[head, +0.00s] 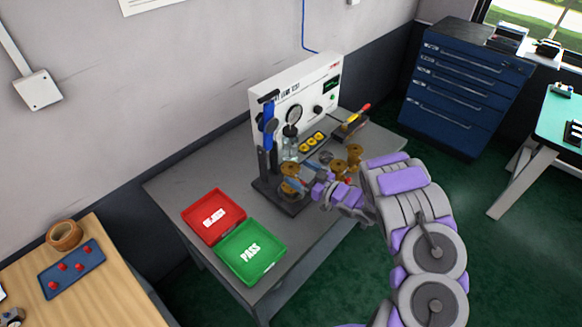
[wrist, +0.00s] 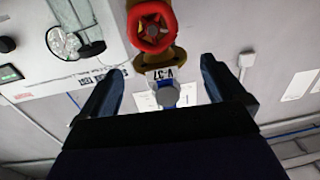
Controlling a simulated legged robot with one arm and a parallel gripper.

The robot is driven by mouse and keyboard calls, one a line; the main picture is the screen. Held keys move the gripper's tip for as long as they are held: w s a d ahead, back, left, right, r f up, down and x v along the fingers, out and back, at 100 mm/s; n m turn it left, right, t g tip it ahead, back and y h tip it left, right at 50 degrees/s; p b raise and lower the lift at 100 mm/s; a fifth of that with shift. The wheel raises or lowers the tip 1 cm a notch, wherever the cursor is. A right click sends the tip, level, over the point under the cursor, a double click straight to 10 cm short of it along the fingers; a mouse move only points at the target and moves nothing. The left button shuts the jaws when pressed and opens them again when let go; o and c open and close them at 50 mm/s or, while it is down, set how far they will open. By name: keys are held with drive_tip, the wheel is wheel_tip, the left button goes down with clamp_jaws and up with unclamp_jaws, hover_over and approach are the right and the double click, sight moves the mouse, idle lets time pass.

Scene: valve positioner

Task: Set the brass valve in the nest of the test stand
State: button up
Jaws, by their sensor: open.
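In the wrist view a brass valve (wrist: 181,57) with a red handwheel (wrist: 152,27) and a white "V-37" tag shows just past my open gripper (wrist: 165,72). The jaws are apart, with the tag and a grey-tipped blue part (wrist: 167,95) between them in the picture. In the head view my gripper (head: 314,184) is low at the front of the test stand (head: 274,182), beside a brass valve (head: 291,184) over the stand's base. The nest is hidden, so I cannot tell whether this valve is seated. More brass parts (head: 353,154) stand to the right, behind my gripper.
The stand's white panel (head: 325,87) and blue upright (head: 268,122) rise behind the valve. A red REJECT tray (head: 196,212) and green PASS tray (head: 236,272) lie left on the grey table (head: 168,187). A red-handled tool (head: 359,114) lies at the right.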

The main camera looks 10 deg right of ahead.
drive_tip(key=v, duration=0.7)
drive_tip(key=w+d+r+m+g+h, duration=0.1)
drive_tip(key=w+d+r+h, duration=0.15)
drive_tip(key=d+h, duration=0.3)
drive_tip(key=w+d+r+m+g+h, duration=0.1)
drive_tip(key=w+d+r+h, duration=0.1)
drive_tip(key=d+r+h, duration=0.3)
drive_tip(key=s+d+r+m+g+h, duration=0.35)
drive_tip(key=s+d+r+h, duration=0.2)
drive_tip(key=s+r, duration=0.4)
drive_tip(key=s+a+r+g+y, duration=0.1)
drive_tip(key=s+a+g, duration=0.2)
drive_tip(key=s+a, duration=0.5)
drive_tip(key=s+a+r+m+g+y, duration=0.1)
drive_tip(key=s+a, duration=0.7)
drive_tip(key=s, duration=0.9)
drive_tip(key=s+a+r+m+g+y, duration=0.1)
drive_tip(key=s+a+g, duration=0.5)
drive_tip(key=s, duration=0.7)
drive_tip(key=shift+a+r+y, duration=0.7)
drive_tip(key=shift+a+r, duration=0.15)
drive_tip(key=shift+a, duration=0.15)
